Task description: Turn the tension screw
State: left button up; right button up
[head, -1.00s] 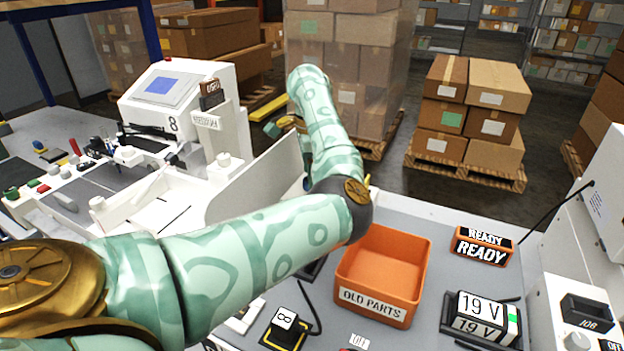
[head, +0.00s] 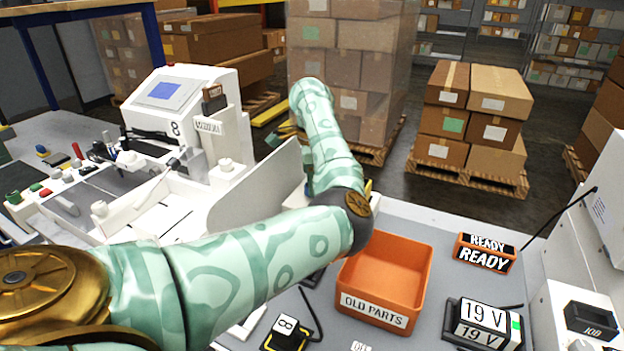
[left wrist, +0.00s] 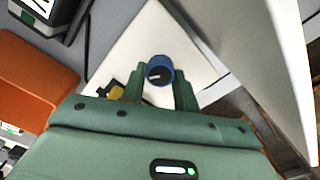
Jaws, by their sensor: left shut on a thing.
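A blue round knob with a dark face and a white mark, which looks like the tension screw (left wrist: 160,71), shows in the left wrist view above a white plate (left wrist: 150,40). My left gripper (left wrist: 160,80) has its green fingers on either side of the knob and is shut on it. In the head view my left gripper (head: 289,130) is mostly hidden behind my own forearm, beside the white machine's upright panel. The knob is hidden there. My right gripper is in neither view.
A white machine (head: 185,95) with a blue screen stands at the left. An orange OLD PARTS bin (head: 375,308), a READY sign (head: 485,258) and a 19 V block (head: 482,325) stand on the grey bench. Boxes on pallets (head: 470,185) stand behind on the floor.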

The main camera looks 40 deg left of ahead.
pick_arm(q)
jog(key=m+p, duration=0.1)
jog(key=m, duration=0.2)
jog(key=shift+r+m+p, duration=0.2)
jog(key=shift+m+p, duration=0.1)
jog(key=shift+p, duration=0.1)
jog(key=shift+f+m+p, duration=0.1)
jog(key=shift+m+p, duration=0.8)
jog(key=shift+m, duration=0.9)
jog(key=o, duration=1)
notch_tip(320, 180, up, 16)
jog(key=p, duration=0.4)
